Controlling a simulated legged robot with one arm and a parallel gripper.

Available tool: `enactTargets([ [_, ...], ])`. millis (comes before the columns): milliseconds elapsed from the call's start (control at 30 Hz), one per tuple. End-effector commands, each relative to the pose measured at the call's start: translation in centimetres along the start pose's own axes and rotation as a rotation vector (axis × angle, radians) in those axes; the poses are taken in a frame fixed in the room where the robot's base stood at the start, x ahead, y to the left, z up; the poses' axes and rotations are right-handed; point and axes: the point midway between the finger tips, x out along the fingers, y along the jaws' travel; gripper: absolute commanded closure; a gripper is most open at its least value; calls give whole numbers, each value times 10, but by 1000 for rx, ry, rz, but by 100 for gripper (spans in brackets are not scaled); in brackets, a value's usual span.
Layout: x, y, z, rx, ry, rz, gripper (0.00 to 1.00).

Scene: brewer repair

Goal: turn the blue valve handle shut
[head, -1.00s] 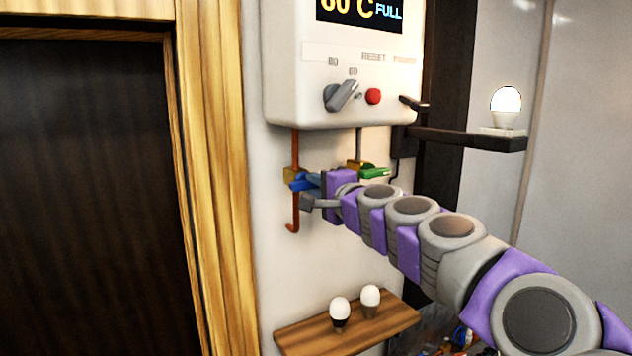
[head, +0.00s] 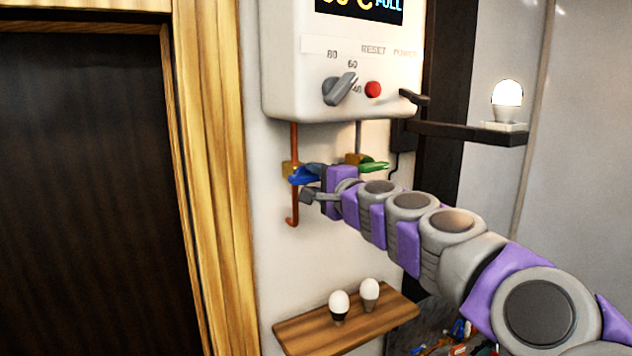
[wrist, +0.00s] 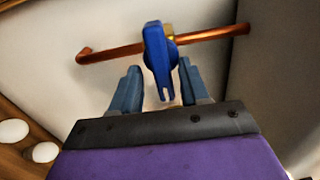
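The blue valve handle (head: 303,175) sits at the brass valve body (head: 289,170) on a copper pipe (head: 294,140) below the white heater box. In the wrist view the blue handle (wrist: 158,52) points toward my gripper and lies across the copper pipe (wrist: 205,35). My gripper (wrist: 158,80) is open, with one finger on each side of the handle and a gap to the left finger; the right finger is close to the handle, and I cannot tell if it touches. In the head view my gripper (head: 306,184) is partly hidden by the handle and my wrist.
A green valve handle (head: 373,166) is just right of the blue one. The heater box (head: 290,60) hangs above, with a grey knob (head: 339,89) and red button (head: 373,89). A wooden shelf (head: 300,330) with two bulbs is below. A dark shelf (head: 465,134) holds a lit bulb.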

Motion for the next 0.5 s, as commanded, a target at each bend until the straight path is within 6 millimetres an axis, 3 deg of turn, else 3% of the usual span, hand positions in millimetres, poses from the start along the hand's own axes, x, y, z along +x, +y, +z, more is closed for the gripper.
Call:
enactTargets([
  [267, -3, -1, 0, -1, 0, -2, 55],
  [500, -31, 0, 0, 0, 0, -3, 55],
])
